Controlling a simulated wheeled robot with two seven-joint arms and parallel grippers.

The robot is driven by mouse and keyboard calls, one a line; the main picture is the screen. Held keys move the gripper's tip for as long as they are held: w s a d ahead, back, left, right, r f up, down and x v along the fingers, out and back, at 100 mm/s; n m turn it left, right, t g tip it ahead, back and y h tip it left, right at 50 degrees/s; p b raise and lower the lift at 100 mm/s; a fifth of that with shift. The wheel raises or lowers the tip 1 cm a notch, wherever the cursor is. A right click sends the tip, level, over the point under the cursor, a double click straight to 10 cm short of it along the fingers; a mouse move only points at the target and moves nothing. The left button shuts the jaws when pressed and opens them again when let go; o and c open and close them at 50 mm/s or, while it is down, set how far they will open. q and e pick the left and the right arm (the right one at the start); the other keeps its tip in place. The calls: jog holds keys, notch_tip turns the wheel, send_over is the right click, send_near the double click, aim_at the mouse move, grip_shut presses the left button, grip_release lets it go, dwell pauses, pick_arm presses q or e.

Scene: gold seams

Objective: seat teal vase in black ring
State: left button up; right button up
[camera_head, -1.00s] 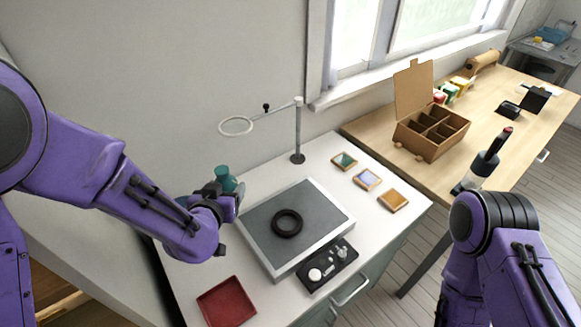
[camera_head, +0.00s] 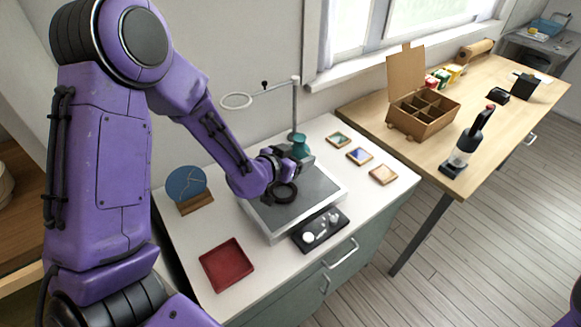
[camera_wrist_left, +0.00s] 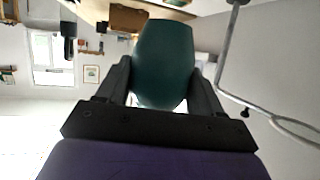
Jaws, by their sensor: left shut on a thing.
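The teal vase (camera_head: 299,143) is held in my left gripper (camera_head: 296,158), above the back part of the grey mat. In the left wrist view the vase (camera_wrist_left: 163,62) sits between the two dark fingers of my left gripper (camera_wrist_left: 163,85), which touch its sides. The black ring (camera_head: 284,192) lies flat on the grey mat (camera_head: 318,188), just in front of and below the gripper; the gripper covers part of its upper edge. The vase is apart from the ring. My right gripper is not in view; only a bit of purple arm shows at the lower right.
A stand with a hoop (camera_head: 237,101) rises behind the mat. A red tray (camera_head: 227,265), a black tool tray (camera_head: 320,231), a blue disc on a wooden stand (camera_head: 187,184) and small framed tiles (camera_head: 360,156) surround it. A cardboard box (camera_head: 423,108) stands on the wooden table (camera_head: 375,113).

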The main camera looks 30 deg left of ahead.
pick_arm(q)
jog(key=shift+m+h, duration=0.5)
jog(key=shift+h, duration=0.2)
jog(key=s+a+f+b, duration=0.1)
jog(key=f, duration=0.1)
jog(key=s+a+f+b, duration=0.1)
jog(key=f, duration=0.1)
jog(key=s+a+f+b, duration=0.1)
jog(key=f, duration=0.2)
jog(key=shift+f+b, duration=0.1)
jog(key=shift+b, duration=0.3)
jog(key=shift+w+a+f, duration=0.1)
jog(key=shift+w+f, duration=0.1)
jog(key=shift+w, duration=0.05)
jog(key=shift+s+r, duration=0.4)
jog(key=shift+s, duration=0.05)
jog(key=shift+w+f, duration=0.2)
jog(key=shift+w, duration=0.05)
jog(key=shift+s, duration=0.1)
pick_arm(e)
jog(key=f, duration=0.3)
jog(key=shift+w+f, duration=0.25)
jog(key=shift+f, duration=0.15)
pick_arm(q)
jog(key=shift+f+b, duration=0.35)
jog(key=shift+f, duration=0.1)
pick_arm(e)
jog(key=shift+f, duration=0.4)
